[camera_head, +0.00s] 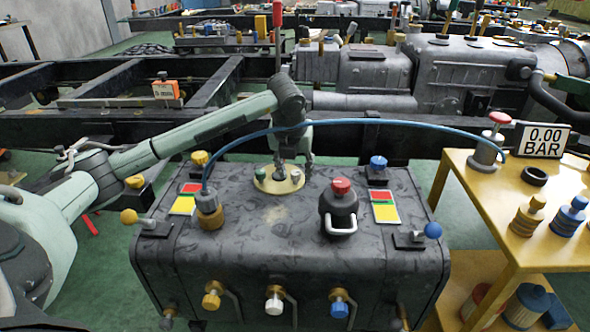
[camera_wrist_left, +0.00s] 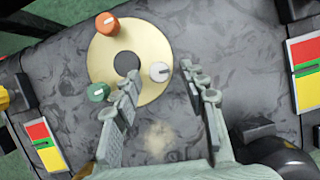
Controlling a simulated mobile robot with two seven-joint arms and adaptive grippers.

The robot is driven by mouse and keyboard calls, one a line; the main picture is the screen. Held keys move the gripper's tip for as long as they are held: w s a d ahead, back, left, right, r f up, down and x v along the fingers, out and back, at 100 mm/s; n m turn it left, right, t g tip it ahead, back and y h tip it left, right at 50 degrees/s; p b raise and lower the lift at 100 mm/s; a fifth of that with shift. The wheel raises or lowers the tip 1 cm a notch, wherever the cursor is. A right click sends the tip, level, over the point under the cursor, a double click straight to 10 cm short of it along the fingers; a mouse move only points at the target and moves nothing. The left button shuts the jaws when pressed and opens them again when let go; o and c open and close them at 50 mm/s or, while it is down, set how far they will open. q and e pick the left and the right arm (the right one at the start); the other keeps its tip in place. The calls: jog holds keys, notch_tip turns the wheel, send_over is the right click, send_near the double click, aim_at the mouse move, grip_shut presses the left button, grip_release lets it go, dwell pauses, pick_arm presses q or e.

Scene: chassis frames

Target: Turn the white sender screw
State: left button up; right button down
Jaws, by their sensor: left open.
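The sender is a round pale-gold plate (camera_head: 266,187) on top of the dark tank, and it also shows in the wrist view (camera_wrist_left: 104,58). The white screw (camera_wrist_left: 159,72) sits on its right side in the wrist view, slotted. An orange screw (camera_wrist_left: 107,24) and a green screw (camera_wrist_left: 98,92) sit on the same plate. My left gripper (camera_wrist_left: 160,76) is open, pointing down over the plate. In the wrist view the white screw appears between its fingertips, apart from both; the height gap is unclear. In the head view the gripper (camera_head: 294,168) partly covers the plate. My right gripper is out of view.
The dark tank (camera_head: 250,245) carries a brass fitting (camera_head: 208,208) with a blue hose (camera_head: 400,122), a red-capped filler (camera_head: 340,205), and several coloured knobs. A yellow bench (camera_head: 490,205) with a pressure display (camera_head: 542,140) stands at right.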

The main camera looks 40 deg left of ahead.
pick_arm(q)
jog(key=v, duration=1.1)
jog(key=shift+s+r, duration=0.2)
jog(key=shift+r, duration=0.15)
jog(key=shift+d, duration=0.1)
